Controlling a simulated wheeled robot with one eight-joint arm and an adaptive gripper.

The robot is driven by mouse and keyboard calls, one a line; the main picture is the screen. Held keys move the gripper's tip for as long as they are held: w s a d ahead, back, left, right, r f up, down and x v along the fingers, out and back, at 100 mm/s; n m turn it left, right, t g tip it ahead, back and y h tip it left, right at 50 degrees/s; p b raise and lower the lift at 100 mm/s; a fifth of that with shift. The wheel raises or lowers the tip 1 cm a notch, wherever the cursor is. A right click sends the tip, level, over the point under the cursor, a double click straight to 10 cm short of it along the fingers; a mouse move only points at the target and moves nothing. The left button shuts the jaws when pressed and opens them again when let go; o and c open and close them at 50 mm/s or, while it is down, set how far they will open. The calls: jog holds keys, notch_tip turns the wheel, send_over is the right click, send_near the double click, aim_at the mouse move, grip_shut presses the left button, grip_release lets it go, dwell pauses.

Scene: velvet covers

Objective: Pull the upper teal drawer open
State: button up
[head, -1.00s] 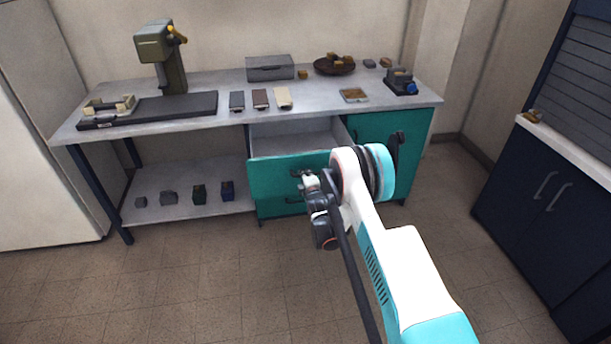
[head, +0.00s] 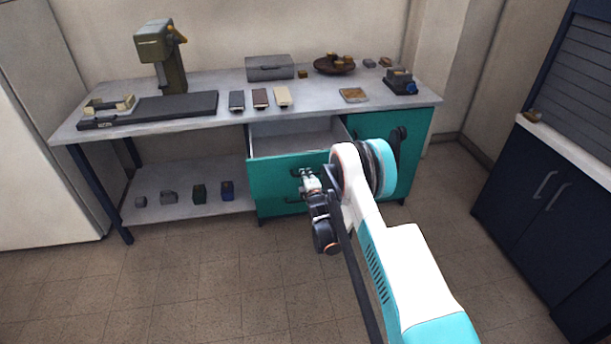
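The upper teal drawer (head: 270,171) stands pulled out from under the workbench, and its pale, empty-looking inside (head: 290,137) shows from above. Its dark handle sits at the right part of its front, beside my gripper. My gripper (head: 307,178) is at the drawer's front, at or very near the handle. Its fingers are small and partly merge with the dark handle, so I cannot tell whether they are shut on it. The lower teal drawer (head: 268,203) is closed below, with a dark handle partly hidden by my wrist.
The workbench top (head: 215,82) holds a drill press (head: 165,58), a grey box (head: 270,68) and a brown bowl (head: 334,66). A teal cupboard door (head: 413,135) is right of the drawers. A navy cabinet (head: 535,190) stands at the right. The floor (head: 190,290) in front is clear.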

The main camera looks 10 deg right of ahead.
jog(key=v, duration=0.5)
jog(key=shift+s+r, duration=0.1)
jog(key=shift+s, duration=0.15)
jog(key=s+d+r+m+g, duration=0.1)
jog(key=s+r+m, duration=0.2)
jog(key=r, duration=0.8)
jog(key=s+r+m+g, duration=0.2)
jog(key=r+m, duration=0.1)
jog(key=r, duration=0.8)
jog(key=s+r+m+g, duration=0.2)
jog(key=s+r+m, duration=0.3)
jog(key=s+r, duration=0.8)
jog(key=s+f+m+g, duration=0.1)
jog(key=s+m, duration=0.2)
jog(key=s, duration=1.2)
jog(key=s+f+m+g, duration=0.1)
jog(key=s+m, duration=0.3)
jog(key=s, duration=1.2)
jog(key=shift+d+f+g, duration=0.25)
jog(key=shift+f+g, duration=0.05)
jog(key=shift+g, duration=0.5)
